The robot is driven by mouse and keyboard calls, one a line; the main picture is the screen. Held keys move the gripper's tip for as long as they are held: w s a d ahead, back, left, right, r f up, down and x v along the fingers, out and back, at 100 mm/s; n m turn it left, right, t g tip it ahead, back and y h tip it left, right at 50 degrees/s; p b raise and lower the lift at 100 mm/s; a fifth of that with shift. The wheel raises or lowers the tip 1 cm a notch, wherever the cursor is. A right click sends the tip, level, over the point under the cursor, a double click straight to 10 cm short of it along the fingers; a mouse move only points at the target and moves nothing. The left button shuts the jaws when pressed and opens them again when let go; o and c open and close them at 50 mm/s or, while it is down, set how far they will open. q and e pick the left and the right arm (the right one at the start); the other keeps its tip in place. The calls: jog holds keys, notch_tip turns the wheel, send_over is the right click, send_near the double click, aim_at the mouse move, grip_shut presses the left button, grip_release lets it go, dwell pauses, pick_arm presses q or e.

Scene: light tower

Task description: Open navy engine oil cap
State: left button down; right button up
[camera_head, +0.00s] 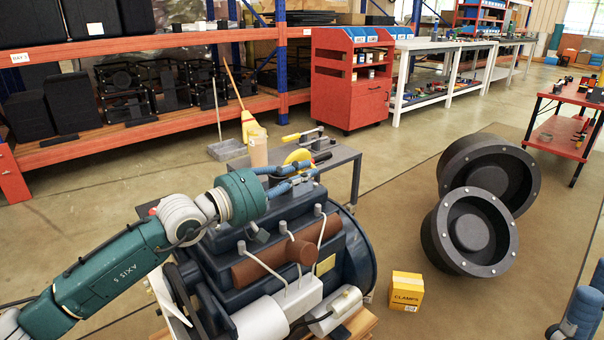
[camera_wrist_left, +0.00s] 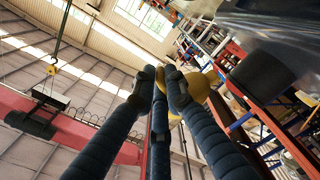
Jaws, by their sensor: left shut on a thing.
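The navy engine (camera_head: 265,235) stands in the lower middle of the head view. A yellow cap (camera_head: 298,156) shows at its far upper side, beside the blue fingers of my left gripper (camera_head: 312,174). My left arm reaches in from the left above the engine. In the left wrist view, the left fingertips (camera_wrist_left: 161,88) are close together, with the yellow cap (camera_wrist_left: 203,84) at and behind the right-hand finger. The left gripper is shut on the cap; the exact contact is partly hidden. My right gripper (camera_head: 580,312) shows only in part at the lower right edge, away from the engine.
A grey table (camera_head: 345,158) with a yellow-handled tool (camera_head: 303,134) stands behind the engine. A box marked CLAMPS (camera_head: 406,291) lies on the floor to its right. Two large dark hubs (camera_head: 470,232) lie farther right. Floor between box and right gripper is clear.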

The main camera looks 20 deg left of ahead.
pick_arm(q)
jog(key=shift+d+f, duration=0.1)
jog(key=shift+f, duration=0.2)
jog(key=c, duration=2)
grip_release()
jog(key=shift+o, duration=0.7)
jog(key=shift+r, duration=0.1)
jog(key=shift+r, duration=0.1)
jog(key=v, duration=1.2)
